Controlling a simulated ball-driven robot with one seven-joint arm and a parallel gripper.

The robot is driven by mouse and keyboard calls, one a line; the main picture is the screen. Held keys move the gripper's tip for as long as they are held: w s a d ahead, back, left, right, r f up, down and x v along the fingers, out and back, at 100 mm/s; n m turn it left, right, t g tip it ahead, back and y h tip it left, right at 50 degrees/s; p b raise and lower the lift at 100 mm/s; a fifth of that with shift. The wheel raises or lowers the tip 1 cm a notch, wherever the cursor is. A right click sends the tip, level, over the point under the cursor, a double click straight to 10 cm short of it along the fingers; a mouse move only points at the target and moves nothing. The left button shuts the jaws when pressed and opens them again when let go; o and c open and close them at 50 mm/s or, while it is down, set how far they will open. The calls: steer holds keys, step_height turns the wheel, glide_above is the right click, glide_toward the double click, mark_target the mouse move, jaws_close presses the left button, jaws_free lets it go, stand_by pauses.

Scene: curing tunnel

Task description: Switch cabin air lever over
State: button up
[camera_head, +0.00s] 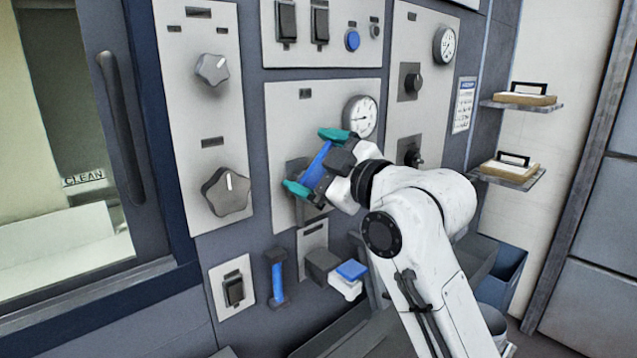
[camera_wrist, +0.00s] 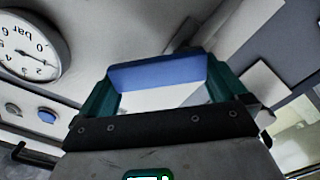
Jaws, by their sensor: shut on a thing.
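A blue lever handle (camera_head: 318,167) sits on the middle grey panel (camera_head: 285,115), below and left of a round gauge (camera_head: 360,116). My gripper (camera_head: 315,162) has teal fingertips at both ends of the blue handle and is shut on it. In the wrist view the blue handle (camera_wrist: 158,73) spans between the two teal fingers, close in front of the panel. The lever's mount is partly hidden behind my gripper. The panel's label is too small to read, so I cannot confirm this is the cabin air lever.
Below are a second blue lever (camera_head: 277,279), a rocker switch (camera_head: 234,290) and a blue-topped fitting (camera_head: 350,271). Knobs (camera_head: 226,191) are on the left panel. Shelves (camera_head: 508,172) stick out at right. A cabin door window (camera_head: 60,150) is far left.

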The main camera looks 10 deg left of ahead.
steer(key=n+b, duration=0.1)
steer(key=n, duration=0.1)
steer(key=s+n+b, duration=0.1)
steer(key=n, duration=0.1)
steer(key=shift+a+b, duration=0.3)
steer(key=shift+b, duration=0.05)
steer(key=shift+s+a+f+n+b, duration=0.15)
steer(key=shift+n+b, duration=0.3)
steer(key=shift+n, duration=0.45)
steer(key=shift+s+a+r+n+b, duration=0.1)
steer(key=shift+s+a+n+b, duration=0.1)
steer(key=shift+n+b, duration=0.5)
steer(key=shift+s+a+f+n+b, duration=0.1)
steer(key=shift+s+a+n+b, duration=0.15)
steer(key=shift+n, duration=0.85)
steer(key=o, duration=1.1)
steer(key=shift+c, duration=0.2)
steer(key=shift+d, duration=0.1)
steer(key=v, duration=1)
steer(key=shift+s+d+b, duration=0.25)
steer(key=shift+d+b, duration=0.05)
steer(key=shift+b, duration=0.05)
